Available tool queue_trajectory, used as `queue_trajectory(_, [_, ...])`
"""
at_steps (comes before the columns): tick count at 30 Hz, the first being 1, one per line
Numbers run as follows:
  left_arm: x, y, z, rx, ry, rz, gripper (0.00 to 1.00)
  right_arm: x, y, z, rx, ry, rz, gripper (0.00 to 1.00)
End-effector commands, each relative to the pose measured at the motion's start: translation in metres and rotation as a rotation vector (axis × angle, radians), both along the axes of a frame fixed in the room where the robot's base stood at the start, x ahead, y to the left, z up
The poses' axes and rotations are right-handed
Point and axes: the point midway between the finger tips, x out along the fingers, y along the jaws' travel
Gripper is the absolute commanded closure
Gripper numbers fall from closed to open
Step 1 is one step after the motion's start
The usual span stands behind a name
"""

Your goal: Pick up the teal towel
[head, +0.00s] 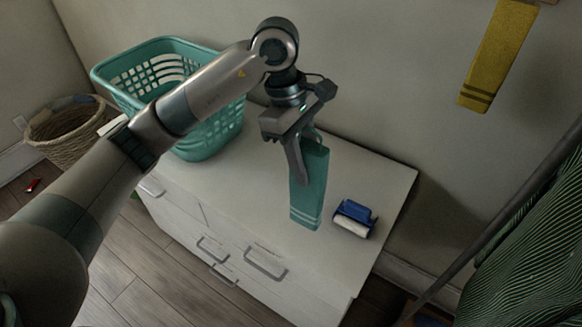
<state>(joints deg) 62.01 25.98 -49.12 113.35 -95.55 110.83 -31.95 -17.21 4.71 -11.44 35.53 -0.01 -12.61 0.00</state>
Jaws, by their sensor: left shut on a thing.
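The teal towel (308,192) is a narrow strip with pale stripes near its lower end. It hangs upright from my left gripper (303,167), over the white cabinet top. My left gripper is shut on the towel's upper part, and its fingers hide some of the towel's left edge. I cannot tell whether the towel's lower end touches the cabinet top. My right gripper is not in view.
The white cabinet (385,183) holds a teal laundry basket (215,130) at back left and a blue lint roller (355,217) right of the towel. A yellow towel (497,55) hangs on the wall. A wicker basket (68,140) stands left; striped green cloth (530,255) is at right.

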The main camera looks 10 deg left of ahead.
Motion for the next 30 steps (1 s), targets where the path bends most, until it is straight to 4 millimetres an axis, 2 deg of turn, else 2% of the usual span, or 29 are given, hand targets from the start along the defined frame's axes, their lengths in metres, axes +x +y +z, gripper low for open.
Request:
queue_trajectory(6, [-0.006,-0.010,0.007,0.000,0.000,0.000,1.00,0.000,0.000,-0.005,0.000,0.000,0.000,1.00])
queue_trajectory(21, [-0.007,-0.010,0.008,0.000,0.000,0.001,1.00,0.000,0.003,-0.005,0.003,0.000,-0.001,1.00])
queue_trajectory(26, [-0.005,-0.006,0.009,0.001,-0.001,-0.021,1.00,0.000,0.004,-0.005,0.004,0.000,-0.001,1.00])
queue_trajectory(30, [-0.003,0.004,0.012,0.002,-0.001,-0.096,1.00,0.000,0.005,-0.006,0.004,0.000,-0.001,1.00])
